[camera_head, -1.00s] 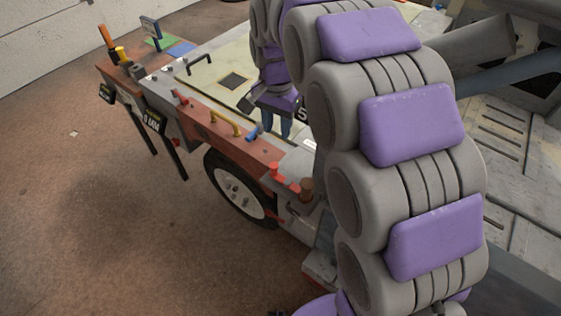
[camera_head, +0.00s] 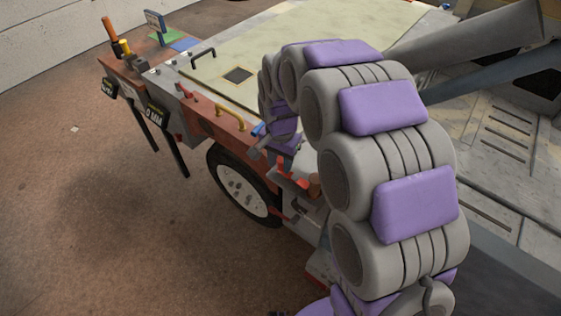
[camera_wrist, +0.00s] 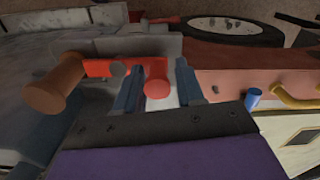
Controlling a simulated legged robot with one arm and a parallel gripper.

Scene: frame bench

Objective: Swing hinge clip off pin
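The red hinge clip (camera_wrist: 101,68) lies beside a brown upright post (camera_wrist: 56,82), which is to its left in the wrist view. A red round-ended knob (camera_wrist: 157,85) stands at the clip's right end. My gripper (camera_wrist: 157,68) is open, with one blue finger on each side of the knob. A narrow gap shows on the knob's right; contact on the left cannot be told. In the head view, the clip (camera_head: 292,183) and post (camera_head: 314,184) show just below my gripper (camera_head: 270,151), which the arm partly hides. I cannot make out the pin separately.
A blue peg (camera_wrist: 253,97) and a yellow handle (camera_wrist: 297,98) stand to the right in the wrist view. The bench has a wheel (camera_head: 243,188) below its side. A black handle (camera_head: 203,57) and several levers stand farther left. The bench top is mostly clear.

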